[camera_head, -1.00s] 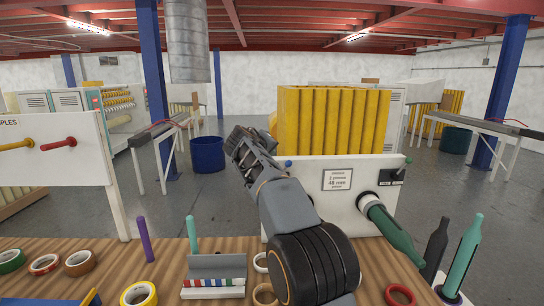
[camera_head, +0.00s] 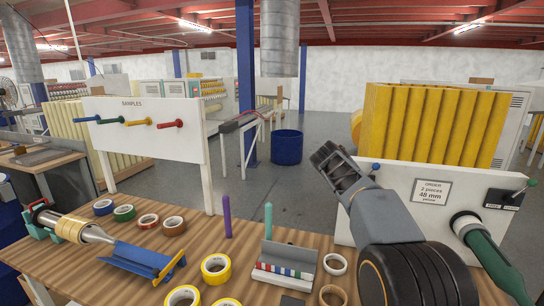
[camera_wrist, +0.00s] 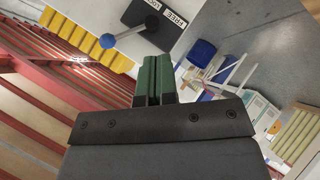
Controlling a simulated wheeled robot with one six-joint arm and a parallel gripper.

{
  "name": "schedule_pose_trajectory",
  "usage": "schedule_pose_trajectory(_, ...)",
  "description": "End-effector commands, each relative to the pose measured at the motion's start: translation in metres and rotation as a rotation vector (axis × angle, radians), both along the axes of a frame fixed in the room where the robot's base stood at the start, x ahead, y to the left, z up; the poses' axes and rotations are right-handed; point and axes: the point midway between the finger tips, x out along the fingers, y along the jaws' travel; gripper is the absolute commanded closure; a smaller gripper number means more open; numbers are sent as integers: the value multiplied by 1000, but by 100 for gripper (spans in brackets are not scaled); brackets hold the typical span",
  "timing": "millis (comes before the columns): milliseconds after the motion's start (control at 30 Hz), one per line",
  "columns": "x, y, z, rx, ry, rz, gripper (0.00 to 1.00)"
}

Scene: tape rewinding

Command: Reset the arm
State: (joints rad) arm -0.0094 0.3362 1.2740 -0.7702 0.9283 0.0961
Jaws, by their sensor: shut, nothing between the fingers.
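My gripper (camera_head: 338,165) is raised above the right part of the wooden table, in front of the white order panel, and points up and to the left in the head view. In the wrist view its green-lined fingers (camera_wrist: 153,80) are together with nothing between them. My arm hides part of the table and of the panel's lower left. The wrist view faces the room at a tilt, with a blue-knobbed lever (camera_wrist: 107,41) on a black plate near the top.
The order panel (camera_head: 402,195) carries a dark green bottle-shaped piece (camera_head: 492,262). Tape rolls, such as a yellow one (camera_head: 216,268), lie on the table (camera_head: 190,240). Purple (camera_head: 227,215) and teal (camera_head: 268,220) pegs stand upright. A winding device (camera_head: 70,228) is at the left.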

Motion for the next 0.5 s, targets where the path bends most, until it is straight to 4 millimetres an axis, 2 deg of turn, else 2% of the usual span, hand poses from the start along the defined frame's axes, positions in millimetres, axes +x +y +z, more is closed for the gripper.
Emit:
schedule_pose_trajectory(33, -21, 8, -24, 65, 62, 5, 100)
schedule_pose_trajectory(167, -88, 31, -77, 249, 196, 4, 100)
schedule_pose_trajectory(200, -111, 38, -91, 305, 230, 0, 100)
schedule_pose_trajectory(400, -228, 72, -147, 548, 353, -42, 100)
schedule_pose_trajectory(500, -278, 85, -167, 639, 381, -64, 100)
